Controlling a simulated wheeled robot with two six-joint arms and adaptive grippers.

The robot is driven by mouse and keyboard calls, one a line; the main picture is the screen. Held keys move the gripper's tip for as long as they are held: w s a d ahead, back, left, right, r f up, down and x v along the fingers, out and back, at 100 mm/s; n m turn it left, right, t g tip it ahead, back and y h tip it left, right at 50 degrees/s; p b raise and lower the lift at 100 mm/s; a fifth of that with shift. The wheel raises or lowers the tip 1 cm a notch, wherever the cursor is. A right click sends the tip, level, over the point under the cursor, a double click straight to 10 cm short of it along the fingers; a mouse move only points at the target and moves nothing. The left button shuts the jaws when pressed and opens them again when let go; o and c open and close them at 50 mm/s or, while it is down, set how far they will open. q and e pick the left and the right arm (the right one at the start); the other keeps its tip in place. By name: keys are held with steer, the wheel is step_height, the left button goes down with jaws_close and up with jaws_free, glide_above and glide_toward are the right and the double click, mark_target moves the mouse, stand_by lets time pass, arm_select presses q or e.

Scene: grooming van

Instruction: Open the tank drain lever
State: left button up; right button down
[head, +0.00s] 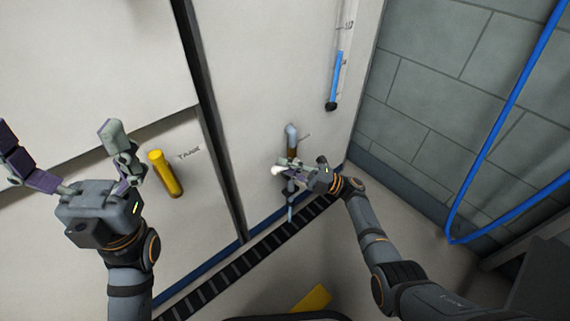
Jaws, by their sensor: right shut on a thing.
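The drain fitting (291,133) is a short grey pipe with a brownish valve part, low on the pale tank panel. My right gripper (285,174) is at the valve just below the pipe and shut on the drain lever, which is mostly hidden by the fingers; I cannot tell its exact angle. My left gripper (76,150) is open and empty at the left, its fingers spread wide in front of the pale panel.
A yellow handle (166,174) stands beside the TANK label, close to my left gripper. A clear level tube with blue liquid (337,80) is above right. A black slotted floor grate (245,262) runs below the panel. A blue hose (510,115) hangs along the grey block wall.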

steer(key=m+t, duration=0.1)
steer(key=r+m+t+y+p, duration=0.1)
steer(key=shift+w+d+r+m, duration=0.1)
steer(key=shift+w+d+m, duration=0.1)
steer(key=shift+m, duration=0.2)
steer(key=shift+w+d+r+m+t+p, duration=0.15)
steer(key=shift+r+m+t+p, duration=0.1)
steer(key=shift+m+t, duration=0.4)
steer(key=shift+d+r+m+t+p, duration=0.1)
steer(key=shift+m+t+p, duration=0.15)
steer(key=shift+m+t, duration=0.4)
steer(key=shift+m+y, duration=0.3)
steer(key=c, duration=1.3)
jaws_free()
